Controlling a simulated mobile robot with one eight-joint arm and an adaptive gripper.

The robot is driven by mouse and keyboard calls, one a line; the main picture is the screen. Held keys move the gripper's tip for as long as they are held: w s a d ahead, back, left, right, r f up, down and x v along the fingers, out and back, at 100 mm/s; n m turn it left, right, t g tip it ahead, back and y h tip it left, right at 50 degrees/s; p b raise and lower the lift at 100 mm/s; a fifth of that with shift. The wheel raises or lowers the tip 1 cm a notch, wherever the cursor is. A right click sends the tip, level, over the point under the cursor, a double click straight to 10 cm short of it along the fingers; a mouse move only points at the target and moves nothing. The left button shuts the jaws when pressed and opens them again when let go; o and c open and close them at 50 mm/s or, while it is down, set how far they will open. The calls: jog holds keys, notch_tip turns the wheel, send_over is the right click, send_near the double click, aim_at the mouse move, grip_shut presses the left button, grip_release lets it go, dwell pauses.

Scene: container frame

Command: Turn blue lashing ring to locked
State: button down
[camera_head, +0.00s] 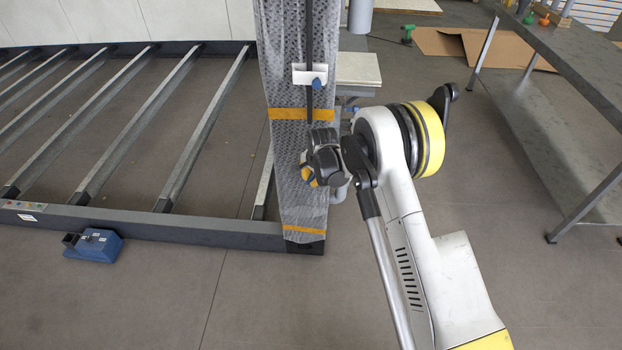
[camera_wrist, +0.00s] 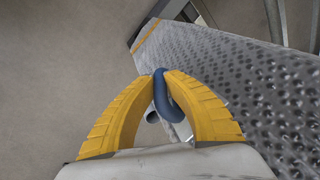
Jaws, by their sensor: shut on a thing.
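The blue lashing ring (camera_wrist: 167,98) shows in the wrist view between the yellow fingers of my gripper (camera_wrist: 166,76). The fingers are shut on it, one on each side, and their tips meet near its top. The ring stands beside the grey dimpled post (camera_wrist: 255,85); its mount is mostly hidden by the fingers. In the head view my gripper (camera_head: 312,179) is in front of the lower part of the wrapped post (camera_head: 290,135), between two orange bands. The ring cannot be made out there. I cannot tell its turn angle or any lock mark.
A white bracket (camera_head: 309,74) with a blue part (camera_head: 317,84) sits higher on the post. A dark floor frame with several grey bars (camera_head: 130,130) lies left. A blue box (camera_head: 94,245) is at its front edge. A grey workbench (camera_head: 575,60) stands right.

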jog(key=shift+w+n+h+b, duration=0.1)
jog(key=shift+n+h+b, duration=0.3)
jog(key=shift+h, duration=1.6)
jog(key=shift+d, duration=0.1)
jog(key=c, duration=1.4)
grip_release()
jog(key=shift+r, duration=0.2)
jog(key=v, duration=1.1)
jog(key=shift+r, duration=0.25)
